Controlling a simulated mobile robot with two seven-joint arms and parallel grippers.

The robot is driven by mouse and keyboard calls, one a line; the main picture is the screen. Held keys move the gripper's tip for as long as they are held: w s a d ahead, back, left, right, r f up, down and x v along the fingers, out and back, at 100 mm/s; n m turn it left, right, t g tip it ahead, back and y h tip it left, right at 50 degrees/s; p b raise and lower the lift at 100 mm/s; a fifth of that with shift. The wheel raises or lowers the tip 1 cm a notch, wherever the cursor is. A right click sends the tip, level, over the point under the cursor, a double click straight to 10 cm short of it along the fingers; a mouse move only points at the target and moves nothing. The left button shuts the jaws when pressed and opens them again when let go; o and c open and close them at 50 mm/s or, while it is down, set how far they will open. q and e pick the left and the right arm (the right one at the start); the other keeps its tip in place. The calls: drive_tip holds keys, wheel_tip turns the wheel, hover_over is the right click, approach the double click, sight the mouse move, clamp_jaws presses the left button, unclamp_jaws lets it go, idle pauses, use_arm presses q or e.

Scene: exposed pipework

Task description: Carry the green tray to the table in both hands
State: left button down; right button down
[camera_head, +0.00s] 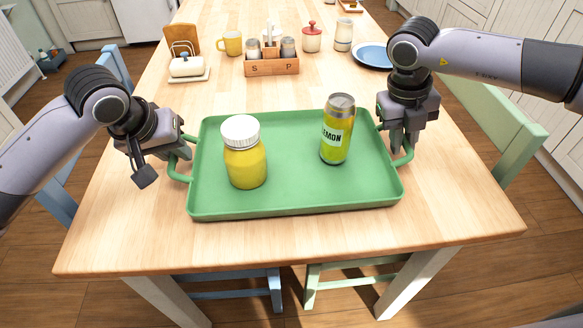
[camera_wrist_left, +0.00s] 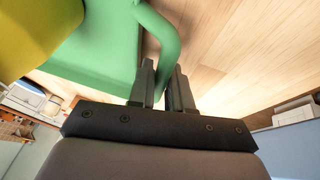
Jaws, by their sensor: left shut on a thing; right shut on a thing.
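The green tray (camera_head: 290,184) is over the near part of the wooden table (camera_head: 140,232); I cannot tell whether it rests on it. A yellow jar with a white lid (camera_head: 245,160) stands upright on the tray's left half. A yellow-green lemon can (camera_head: 337,130) stands on its right half. My left gripper (camera_head: 182,155) is shut on the tray's left handle; in the left wrist view the green handle (camera_wrist_left: 163,40) runs between the fingers (camera_wrist_left: 162,84). My right gripper (camera_head: 402,145) is shut on the right handle, partly hiding it.
Farther back stand a wooden caddy (camera_head: 271,64), a butter dish (camera_head: 188,68), a yellow mug (camera_head: 230,43), a red-lidded jar (camera_head: 311,38) and a blue plate (camera_head: 372,55). A green chair (camera_head: 495,120) is at the right and a blue chair (camera_head: 65,180) at the left.

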use_arm(q)
drive_tip(key=shift+f, duration=0.25)
use_arm(e)
drive_tip(key=shift+f, duration=0.3)
use_arm(q)
drive_tip(key=c, duration=1.5)
unclamp_jaws()
drive_tip(key=shift+f+b, duration=0.15)
drive_tip(key=shift+b, duration=0.15)
use_arm(e)
drive_tip(key=c, duration=1.5)
unclamp_jaws()
drive_tip(key=shift+f, duration=0.15)
use_arm(q)
drive_tip(key=o, duration=0.4)
use_arm(e)
drive_tip(key=o, duration=0.5)
drive_tip(key=shift+c, duration=0.2)
use_arm(q)
drive_tip(key=shift+o, duration=0.2)
drive_tip(key=shift+r, duration=0.2)
use_arm(e)
drive_tip(key=shift+r, duration=0.2)
